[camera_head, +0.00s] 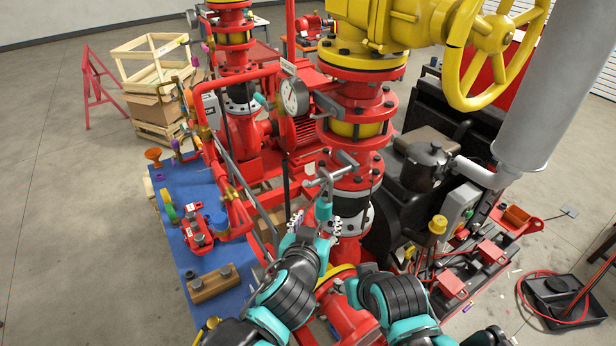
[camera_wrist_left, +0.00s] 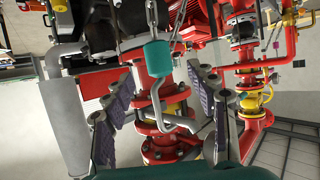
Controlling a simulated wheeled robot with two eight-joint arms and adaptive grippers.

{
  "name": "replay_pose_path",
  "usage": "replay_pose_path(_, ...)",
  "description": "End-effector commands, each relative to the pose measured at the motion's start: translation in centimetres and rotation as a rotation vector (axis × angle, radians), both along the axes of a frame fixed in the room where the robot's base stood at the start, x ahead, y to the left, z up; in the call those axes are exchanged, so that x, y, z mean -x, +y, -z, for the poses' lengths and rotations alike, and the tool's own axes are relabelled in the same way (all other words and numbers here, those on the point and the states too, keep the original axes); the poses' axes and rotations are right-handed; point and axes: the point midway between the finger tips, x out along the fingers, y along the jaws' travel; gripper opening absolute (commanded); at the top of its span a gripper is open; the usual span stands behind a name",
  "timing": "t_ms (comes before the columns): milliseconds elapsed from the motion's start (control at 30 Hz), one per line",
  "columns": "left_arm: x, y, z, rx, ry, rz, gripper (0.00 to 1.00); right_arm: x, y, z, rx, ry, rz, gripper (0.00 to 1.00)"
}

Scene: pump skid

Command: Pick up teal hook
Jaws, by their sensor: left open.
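The teal hook (camera_head: 323,210) shows in front of the red pump column, with a teal block and grey metal bars above it. In the left wrist view its teal block (camera_wrist_left: 158,58) has a metal rod above and a curved metal end below. My left gripper (camera_head: 316,228) is open just below the teal block in the head view. In the left wrist view the spread fingers of my left gripper (camera_wrist_left: 165,100) stand on either side of the hook's lower end, with visible gaps. Whether they overlap it in depth is unclear.
Red flanged pipework (camera_head: 350,180) stands close behind the hook, with a gauge (camera_head: 293,97) to the upper left. A blue table (camera_head: 190,215) with parts lies left. A yellow handwheel (camera_head: 495,45) and grey cylinder (camera_head: 550,85) are upper right. Open floor lies far left.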

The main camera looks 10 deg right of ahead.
Motion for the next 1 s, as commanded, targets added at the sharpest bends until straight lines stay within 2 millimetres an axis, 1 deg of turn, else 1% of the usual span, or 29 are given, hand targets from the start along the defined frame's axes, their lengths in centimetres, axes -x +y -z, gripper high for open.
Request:
replay_pose_path(33, 0.1, -0.5, -0.5, 0.003, -0.004, 0.008, 0.58, 0.0, 0.0, -0.4, 0.000, 0.000, 0.000, 0.40)
replay_pose_path(67, 0.0, -0.6, -0.5, 0.005, -0.006, 0.010, 0.58, 0.0, 0.0, -0.4, 0.000, 0.000, 0.000, 0.40)
replay_pose_path(300, -1.7, -1.4, 0.4, 0.006, -0.006, 0.009, 0.58, 0.0, 0.0, -0.2, 0.000, 0.000, 0.000, 0.40)
replay_pose_path(467, -2.9, -1.7, 0.8, 0.006, -0.005, 0.008, 0.58, 0.0, 0.0, -0.5, 0.000, 0.000, 0.000, 0.40)
replay_pose_path(633, -5.1, -2.2, 1.4, 0.006, -0.006, 0.009, 0.58, 0.0, 0.0, -1.1, 0.000, 0.000, 0.000, 0.40)
replay_pose_path(800, -6.5, -2.9, 2.1, 0.004, -0.006, 0.009, 0.58, 0.0, 0.0, -1.2, 0.000, 0.000, 0.000, 0.40)
replay_pose_path(1000, -6.8, -3.0, 2.4, 0.004, -0.006, 0.009, 0.58, 0.0, 0.0, -1.2, 0.000, 0.000, 0.000, 0.40)
